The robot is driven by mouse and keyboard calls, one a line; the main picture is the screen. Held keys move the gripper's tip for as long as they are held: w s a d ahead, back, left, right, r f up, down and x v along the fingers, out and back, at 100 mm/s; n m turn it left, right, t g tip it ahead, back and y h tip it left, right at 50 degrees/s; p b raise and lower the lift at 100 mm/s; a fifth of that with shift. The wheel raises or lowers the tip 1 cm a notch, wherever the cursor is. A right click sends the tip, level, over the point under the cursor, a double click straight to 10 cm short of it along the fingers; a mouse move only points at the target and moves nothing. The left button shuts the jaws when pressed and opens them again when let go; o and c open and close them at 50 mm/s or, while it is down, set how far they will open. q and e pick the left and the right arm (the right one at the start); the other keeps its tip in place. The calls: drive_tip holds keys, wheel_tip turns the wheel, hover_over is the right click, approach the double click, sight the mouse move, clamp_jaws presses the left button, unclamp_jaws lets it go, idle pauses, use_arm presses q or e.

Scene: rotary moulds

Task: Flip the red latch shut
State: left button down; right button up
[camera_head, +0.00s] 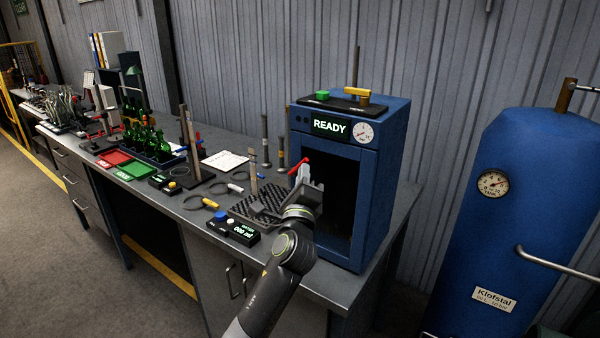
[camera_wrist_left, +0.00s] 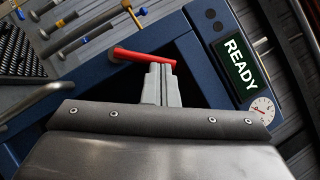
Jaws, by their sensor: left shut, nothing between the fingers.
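The red latch (camera_head: 298,160) is at the front left edge of the blue cabinet (camera_head: 382,140), below and left of the READY display. In the left wrist view the red latch (camera_wrist_left: 138,55) is a short bar that sticks out from the blue frame. My left gripper (camera_head: 304,170) is shut and empty, right at the latch. In the left wrist view its closed fingertips (camera_wrist_left: 160,68) overlap the latch's right end; I cannot tell if they touch. The cabinet's dark front opening is partly hidden by my gripper. My right gripper is not in view.
The READY display (camera_head: 331,127) and a gauge (camera_head: 364,132) are on the cabinet. A black counter box (camera_head: 233,232) and ribbed mat (camera_head: 243,208) lie left of my arm. Bottles (camera_head: 150,140) stand farther left. A blue tank (camera_head: 530,220) stands at right.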

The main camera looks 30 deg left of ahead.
use_arm(q)
drive_tip(key=n+g+p, duration=0.1)
drive_tip(key=a+r+n+g+p, duration=0.1)
drive_tip(key=n+p, duration=0.1)
drive_tip(key=r+n+p, duration=0.1)
drive_tip(key=p, duration=0.1)
drive_tip(key=shift+a+r+n+g+y, duration=0.15)
drive_tip(key=shift+r+n+g+y, duration=0.15)
drive_tip(key=shift+n+g, duration=0.1)
drive_tip(key=shift+w+a+r+p, duration=0.15)
drive_tip(key=shift+a+p, duration=0.45)
drive_tip(key=shift+p, duration=0.65)
drive_tip(key=shift+w, duration=0.1)
